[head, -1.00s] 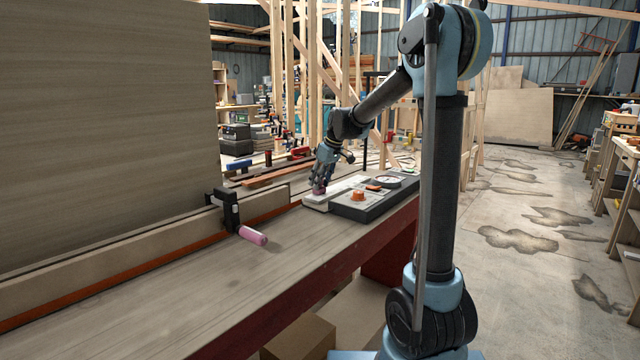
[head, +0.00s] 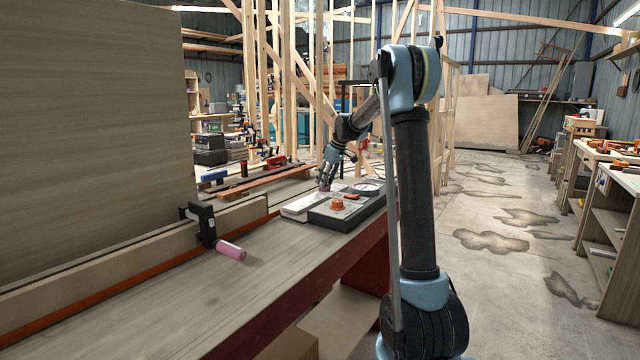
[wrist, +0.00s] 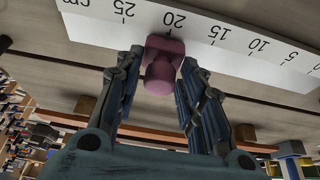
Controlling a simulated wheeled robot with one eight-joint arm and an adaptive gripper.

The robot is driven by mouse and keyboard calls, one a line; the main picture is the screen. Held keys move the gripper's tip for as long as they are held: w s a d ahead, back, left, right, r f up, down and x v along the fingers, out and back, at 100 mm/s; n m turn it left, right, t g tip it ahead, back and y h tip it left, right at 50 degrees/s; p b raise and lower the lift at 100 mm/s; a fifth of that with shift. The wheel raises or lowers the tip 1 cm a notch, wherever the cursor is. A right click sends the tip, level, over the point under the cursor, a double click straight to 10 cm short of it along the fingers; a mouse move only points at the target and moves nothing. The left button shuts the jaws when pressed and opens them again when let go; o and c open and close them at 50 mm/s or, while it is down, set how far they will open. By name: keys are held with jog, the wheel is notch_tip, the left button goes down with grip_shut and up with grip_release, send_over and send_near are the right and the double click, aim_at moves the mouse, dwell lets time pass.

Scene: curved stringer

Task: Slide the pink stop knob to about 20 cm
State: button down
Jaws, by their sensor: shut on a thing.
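The pink stop knob (wrist: 163,70) sits on the white centimetre scale (wrist: 222,38) in the wrist view, right by the 20 mark. The numbers appear upside down, with 25 to the left and 15 to the right. My gripper (wrist: 161,63) is shut on the knob, one finger on each side.
A clamp with a pink handle (head: 230,250) sits on the fence in front. Wooden bars (head: 262,182) lie behind. The bench front is clear.

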jog(key=c, duration=1.3)
grip_release()
jog(key=shift+r, duration=0.1)
jog(key=v, duration=1.1)
jog(key=shift+d+r, duration=0.15)
jog(key=shift+r, duration=0.2)
